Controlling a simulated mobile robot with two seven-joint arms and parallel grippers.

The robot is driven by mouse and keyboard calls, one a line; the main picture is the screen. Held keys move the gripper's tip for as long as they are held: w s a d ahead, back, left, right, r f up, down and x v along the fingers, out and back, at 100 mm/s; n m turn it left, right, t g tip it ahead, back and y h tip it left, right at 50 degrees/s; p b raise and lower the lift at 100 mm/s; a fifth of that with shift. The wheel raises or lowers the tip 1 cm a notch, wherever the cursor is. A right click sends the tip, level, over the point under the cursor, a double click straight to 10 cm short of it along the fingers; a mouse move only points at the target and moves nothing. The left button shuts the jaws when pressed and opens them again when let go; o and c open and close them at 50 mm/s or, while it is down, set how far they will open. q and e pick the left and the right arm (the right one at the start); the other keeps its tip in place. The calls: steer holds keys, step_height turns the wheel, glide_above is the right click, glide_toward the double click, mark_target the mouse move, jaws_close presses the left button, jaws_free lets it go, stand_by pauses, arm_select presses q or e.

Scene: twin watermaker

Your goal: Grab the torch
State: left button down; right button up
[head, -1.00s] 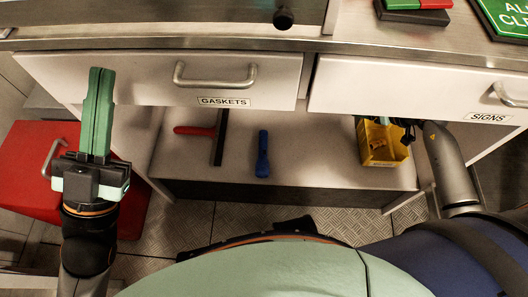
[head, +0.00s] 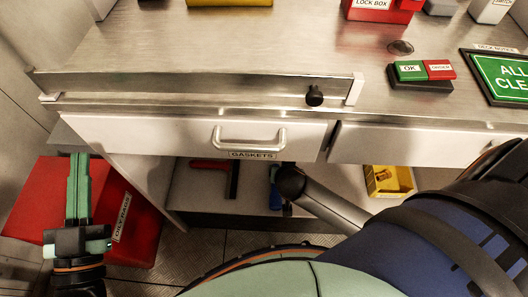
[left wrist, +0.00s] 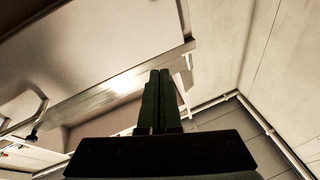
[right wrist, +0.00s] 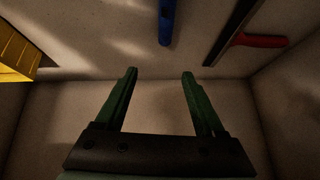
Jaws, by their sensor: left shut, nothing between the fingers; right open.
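The torch looks to be the blue object (head: 274,190) on the low shelf under the gaskets drawer; my right arm partly covers it in the head view. In the right wrist view the blue torch (right wrist: 166,22) lies at the top edge, cut off by the frame. My right gripper (right wrist: 160,74) is open and empty, with the torch beyond its fingertips and apart from them. In the head view its fingers are hidden by my arm. My left gripper (head: 78,157) is shut and empty, in front of the red box at the left; its fingers also show in the left wrist view (left wrist: 159,75).
A squeegee-like tool with a red handle (head: 208,164) lies left of the torch. A yellow bin (head: 388,180) stands to its right on the shelf. The closed gaskets drawer (head: 180,135) and the countertop (head: 230,60) are above. A red box (head: 125,220) stands at the left.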

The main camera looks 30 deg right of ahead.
steer(key=s+a+f+g, duration=0.2)
steer(key=s+a, duration=0.1)
steer(key=s, duration=0.1)
arm_select(q)
steer(key=s+r+m+t+h+b, duration=0.2)
steer(key=s+r+m+h, duration=0.4)
steer(key=r, duration=0.4)
arm_select(e)
steer(key=n, duration=0.1)
glide_toward(276, 190)
steer(key=shift+w+d+f+y, duration=0.2)
steer(key=shift+w+d+f, duration=0.05)
steer(key=shift+d+f, duration=0.2)
steer(key=shift+w+d+f+y, duration=0.2)
steer(key=shift+d+f, duration=0.1)
steer(key=shift+f, duration=0.15)
steer(key=shift+b+x, duration=0.8)
steer(key=shift+x, duration=0.2)
steer(key=shift+b+x, duration=1.85)
steer(key=shift+x, duration=1.05)
arm_select(q)
steer(key=shift+n+h, duration=0.5)
steer(key=shift+h, duration=0.3)
steer(key=f, duration=0.2)
steer(key=d+f, duration=0.1)
steer(key=f, duration=0.1)
steer(key=shift+s, duration=0.1)
arm_select(e)
steer(key=shift+a, duration=0.2)
jaws_close()
